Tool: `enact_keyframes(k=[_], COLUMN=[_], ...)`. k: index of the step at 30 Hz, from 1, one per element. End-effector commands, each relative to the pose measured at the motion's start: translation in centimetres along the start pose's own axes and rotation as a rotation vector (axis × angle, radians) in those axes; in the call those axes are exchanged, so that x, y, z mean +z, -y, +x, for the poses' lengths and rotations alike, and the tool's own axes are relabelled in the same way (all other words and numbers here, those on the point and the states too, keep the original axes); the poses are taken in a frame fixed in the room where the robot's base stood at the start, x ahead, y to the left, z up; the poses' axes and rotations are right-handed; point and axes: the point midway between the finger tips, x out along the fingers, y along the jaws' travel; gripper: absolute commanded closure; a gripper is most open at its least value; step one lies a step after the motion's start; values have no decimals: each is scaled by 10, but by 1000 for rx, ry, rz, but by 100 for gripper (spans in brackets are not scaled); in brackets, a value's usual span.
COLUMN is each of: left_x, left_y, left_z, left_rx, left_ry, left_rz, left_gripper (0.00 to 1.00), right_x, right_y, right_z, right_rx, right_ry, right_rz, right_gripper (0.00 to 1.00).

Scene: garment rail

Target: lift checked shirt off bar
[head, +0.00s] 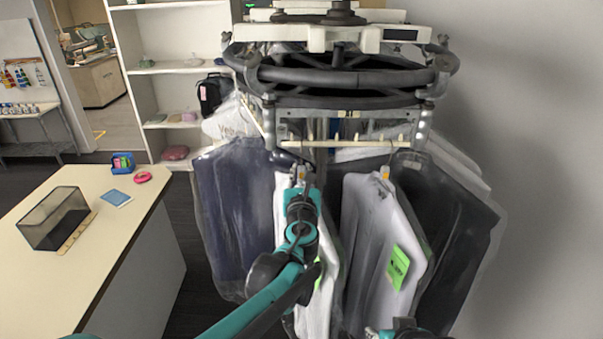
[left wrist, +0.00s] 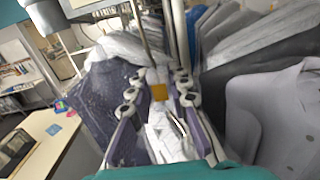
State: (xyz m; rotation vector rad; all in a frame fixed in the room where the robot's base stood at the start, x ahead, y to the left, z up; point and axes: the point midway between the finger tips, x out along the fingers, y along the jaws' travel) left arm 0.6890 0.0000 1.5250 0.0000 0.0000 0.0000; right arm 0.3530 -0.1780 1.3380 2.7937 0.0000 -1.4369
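A white garment in a clear cover, which I take for the checked shirt (head: 288,210), hangs from the rail bar (head: 345,143); my arm hides much of it. Its pale body (left wrist: 160,128) shows between my fingers in the left wrist view, below an orange tag (left wrist: 158,92). My left gripper (head: 300,178) is at the top of this garment, just under the bar. In the left wrist view its fingers (left wrist: 157,86) stand apart on either side of the hanger neck. I see no clear contact. Only a bit of my right arm shows at the bottom edge; its gripper is not visible.
A dark blue garment (head: 238,205) hangs close on the left. A grey-white garment (head: 378,240) with a green label and a black one (head: 455,235) hang on the right. A round rail frame (head: 340,75) is above. A table (head: 105,235) stands at left.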

Motion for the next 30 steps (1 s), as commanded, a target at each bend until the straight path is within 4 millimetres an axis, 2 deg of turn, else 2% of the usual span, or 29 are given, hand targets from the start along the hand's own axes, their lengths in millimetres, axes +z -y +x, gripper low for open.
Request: enact_keyframes(k=[8, 30], left_x=[2, 32], left_y=[0, 0], left_z=[0, 0], left_rx=[0, 0], left_ry=[0, 0], left_rz=[0, 0], left_gripper=[100, 100], right_x=[-1, -12], right_y=[0, 0], right_z=[-1, -17], right_rx=[0, 0], right_ry=[0, 0], right_rz=[0, 0], right_gripper=[60, 60])
